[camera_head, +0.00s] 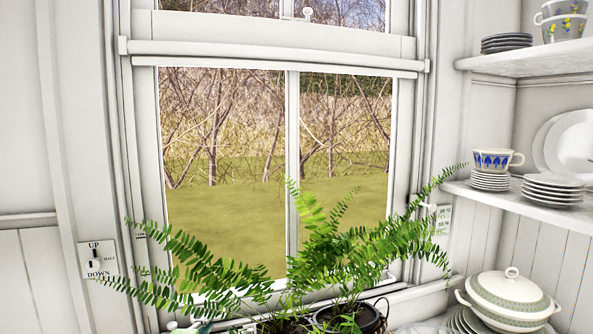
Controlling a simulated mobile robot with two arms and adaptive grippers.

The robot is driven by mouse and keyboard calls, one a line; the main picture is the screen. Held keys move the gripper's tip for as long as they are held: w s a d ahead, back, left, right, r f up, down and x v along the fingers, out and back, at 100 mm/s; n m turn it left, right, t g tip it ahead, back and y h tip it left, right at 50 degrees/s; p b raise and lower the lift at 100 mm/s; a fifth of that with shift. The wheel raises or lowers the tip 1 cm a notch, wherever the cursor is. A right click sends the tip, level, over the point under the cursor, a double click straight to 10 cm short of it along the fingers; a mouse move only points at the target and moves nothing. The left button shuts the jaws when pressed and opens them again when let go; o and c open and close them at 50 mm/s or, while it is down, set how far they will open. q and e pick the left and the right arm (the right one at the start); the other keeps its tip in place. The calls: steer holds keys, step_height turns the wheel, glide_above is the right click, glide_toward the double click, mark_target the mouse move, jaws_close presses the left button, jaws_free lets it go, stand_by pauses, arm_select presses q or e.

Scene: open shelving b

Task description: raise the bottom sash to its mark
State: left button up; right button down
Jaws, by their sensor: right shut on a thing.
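The bottom sash (292,170) is a white window frame with two tall panes split by a central bar. Its top rail (270,60) runs level below the upper window part. Fern fronds hide most of its bottom rail, so I cannot tell whether it stands raised from the sill. A small label (140,236) is on the left side of the frame, too small to read. It may be the mark, but I cannot tell. I cannot make out either gripper; the fern and the lower picture edge cover the area around the bottom rail.
A potted fern (330,235) spreads across the window's lower part. An UP/DOWN switch plate (98,260) is on the left wall. Another plate (441,220) is right of the window. Shelves (525,62) with crockery and a lidded tureen (508,295) stand at the right.

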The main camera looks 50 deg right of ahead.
step_height(320, 180, up, 3)
steer(key=shift+d+r+p, duration=0.15)
steer(key=shift+p, duration=0.6)
step_height(320, 180, up, 8)
steer(key=p, duration=0.6)
steer(key=c, duration=2.2)
jaws_free()
steer(key=shift+f, duration=0.35)
steer(key=shift+o, duration=0.2)
steer(key=shift+f, duration=0.35)
